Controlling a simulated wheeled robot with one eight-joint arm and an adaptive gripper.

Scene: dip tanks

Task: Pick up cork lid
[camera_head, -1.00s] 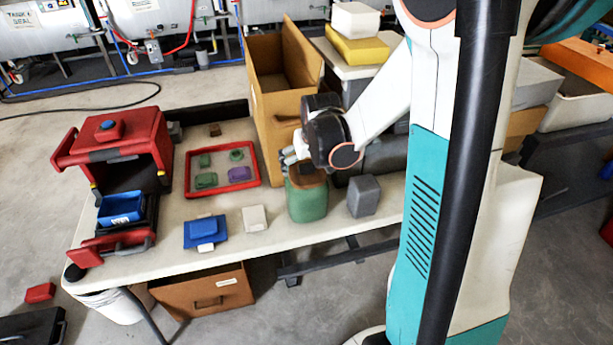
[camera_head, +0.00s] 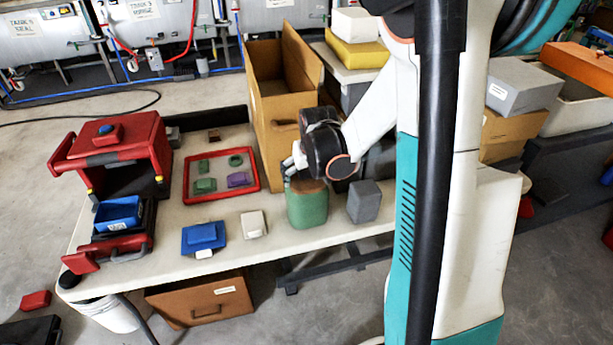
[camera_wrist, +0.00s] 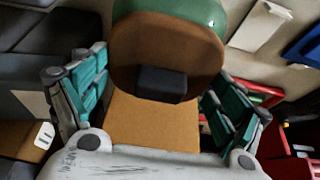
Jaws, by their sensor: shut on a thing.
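The brown cork lid (camera_wrist: 165,52) with a dark block-shaped knob (camera_wrist: 162,83) fills the upper middle of the wrist view. It also shows in the head view (camera_head: 310,186) over the green container (camera_head: 307,208). The green container (camera_wrist: 195,12) shows past the lid's edge in the wrist view. My gripper (camera_wrist: 158,95) has its teal fingers on opposite sides of the lid and is shut on it. In the head view my gripper (camera_head: 293,164) is at the container's top; I cannot tell whether the lid is clear of the rim.
A tall cardboard box (camera_head: 270,130) stands close behind my gripper. A grey block (camera_head: 364,202) is right of the container. A white block (camera_head: 254,224), a blue block (camera_head: 204,238), a red tray (camera_head: 187,182) and a red machine (camera_head: 120,140) are to the left.

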